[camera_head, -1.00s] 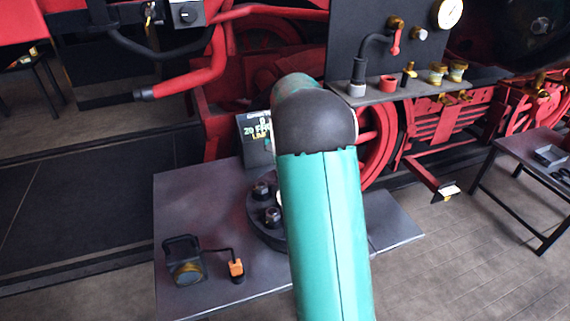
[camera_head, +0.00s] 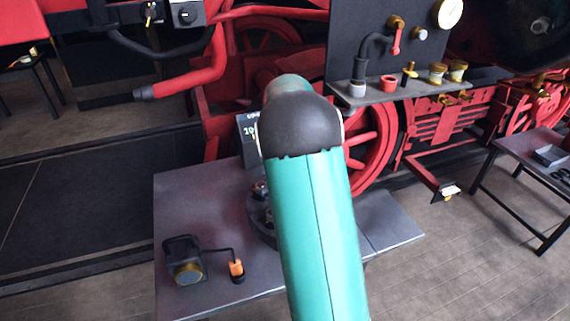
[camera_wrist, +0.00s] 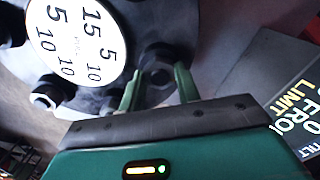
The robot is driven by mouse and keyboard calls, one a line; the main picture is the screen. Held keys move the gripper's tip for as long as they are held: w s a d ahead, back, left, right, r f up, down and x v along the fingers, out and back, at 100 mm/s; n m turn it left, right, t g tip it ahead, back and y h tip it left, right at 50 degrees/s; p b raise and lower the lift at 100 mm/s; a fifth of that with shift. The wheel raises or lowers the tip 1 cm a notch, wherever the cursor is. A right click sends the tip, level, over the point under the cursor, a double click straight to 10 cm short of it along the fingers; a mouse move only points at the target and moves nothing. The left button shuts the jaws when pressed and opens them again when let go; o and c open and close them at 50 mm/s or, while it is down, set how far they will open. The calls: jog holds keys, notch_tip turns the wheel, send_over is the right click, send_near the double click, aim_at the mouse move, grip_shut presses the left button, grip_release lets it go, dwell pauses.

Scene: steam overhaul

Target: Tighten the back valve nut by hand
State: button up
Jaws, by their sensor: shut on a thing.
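In the wrist view my gripper (camera_wrist: 157,81) is shut on a dark hex nut (camera_wrist: 161,74) at the rim of a round flange (camera_wrist: 122,60), one finger on each side of it. A white disc (camera_wrist: 80,40) with numbers lies at the flange's middle. Another nut (camera_wrist: 47,93) with a bright stud end sits on the rim to the left. In the head view my arm hides the gripper and most of the flange (camera_head: 256,222), which stands on a dark table (camera_head: 195,210). I cannot tell how tight the held nut is.
A sign with lettering (camera_wrist: 296,100) stands close right of the flange. A lamp-like box (camera_head: 184,260) and an orange-handled piece (camera_head: 236,268) lie on the table's front left. Red locomotive parts (camera_head: 375,150) and a shelf with fittings (camera_head: 400,92) stand behind.

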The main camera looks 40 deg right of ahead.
jog(key=shift+r, duration=0.1)
jog(key=o, duration=1)
notch_tip(320, 180, up, 14)
jog(key=shift+f, duration=0.15)
dwell(0.3)
